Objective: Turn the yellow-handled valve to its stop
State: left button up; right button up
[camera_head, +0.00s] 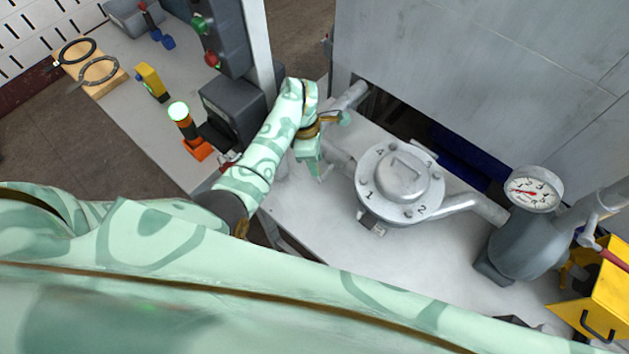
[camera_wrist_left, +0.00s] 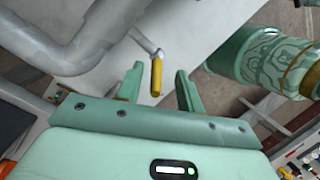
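The valve's yellow handle (camera_wrist_left: 156,78) shows in the left wrist view, on the end of a short metal lever (camera_wrist_left: 145,42). My left gripper (camera_wrist_left: 160,72) is open, with one finger on each side of the handle in the picture and gaps on both sides. I cannot tell how deep the handle sits between the fingers. In the head view my left gripper (camera_head: 320,170) points down beside the grey pipes, left of the round numbered housing (camera_head: 398,172). I cannot make out the handle there. My right gripper is not in view.
Grey pipes (camera_wrist_left: 85,45) run close to the left gripper. A pressure gauge (camera_head: 533,190) and a yellow box (camera_head: 600,295) stand at the right. A grey control box (camera_head: 232,105) and a red-orange signal light (camera_head: 183,122) stand left of the arm. Bare bench (camera_head: 315,225) lies before the housing.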

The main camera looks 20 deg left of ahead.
pick_arm(q)
jog(key=s+d+r+p, duration=0.3)
jog(key=s+r, duration=0.6)
jog(key=s, duration=0.4)
jog(key=shift+s+d+r+p, duration=0.2)
jog(key=shift+d+r+p, duration=0.15)
jog(key=shift+d, duration=0.25)
